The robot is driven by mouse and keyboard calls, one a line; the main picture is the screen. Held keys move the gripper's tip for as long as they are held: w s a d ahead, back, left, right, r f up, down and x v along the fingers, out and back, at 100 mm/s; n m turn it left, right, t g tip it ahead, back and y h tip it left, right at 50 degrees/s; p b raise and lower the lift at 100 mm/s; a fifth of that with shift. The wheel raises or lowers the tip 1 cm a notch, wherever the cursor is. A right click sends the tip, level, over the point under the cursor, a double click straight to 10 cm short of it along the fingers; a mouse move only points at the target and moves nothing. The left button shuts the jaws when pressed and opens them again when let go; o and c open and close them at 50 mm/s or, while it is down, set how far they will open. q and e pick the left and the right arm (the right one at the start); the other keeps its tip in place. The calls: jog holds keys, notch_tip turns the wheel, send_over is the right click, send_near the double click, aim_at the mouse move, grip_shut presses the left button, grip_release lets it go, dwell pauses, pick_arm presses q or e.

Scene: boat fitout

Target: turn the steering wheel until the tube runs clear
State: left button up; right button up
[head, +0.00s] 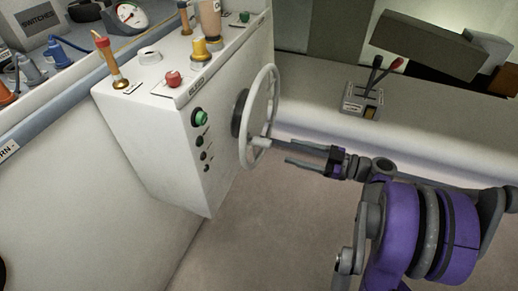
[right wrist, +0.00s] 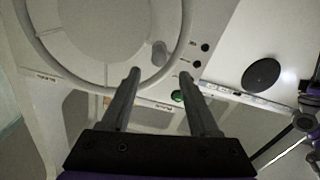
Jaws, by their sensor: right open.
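The white steering wheel (head: 277,88) is mounted on the side of a white console (head: 145,140). A short knob (head: 262,142) stands out from its lower part. My right gripper (head: 281,151) is open, just right of the wheel's lower part, fingers pointing at it. In the right wrist view the open fingers (right wrist: 162,76) reach toward the lower rim (right wrist: 52,66), and the knob (right wrist: 160,52) shows ahead between the tips. Nothing is clearly held; I cannot tell whether a finger touches the rim. I cannot make out the tube. My left gripper is not in view.
The console has a green button (head: 200,116) on its side and a red knob (head: 173,78) and a yellow knob (head: 202,48) on top. A throttle box (head: 362,100) with levers stands on the bench to the right. The floor (head: 270,230) below is clear.

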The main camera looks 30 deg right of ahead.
aim_at(263, 143)
jog(key=x, duration=1)
jog(key=shift+w+a+b, duration=0.1)
jog(key=shift+w+b, duration=0.05)
jog(key=shift+b, duration=0.15)
jog(key=shift+c, duration=0.2)
grip_shut()
dwell(0.8)
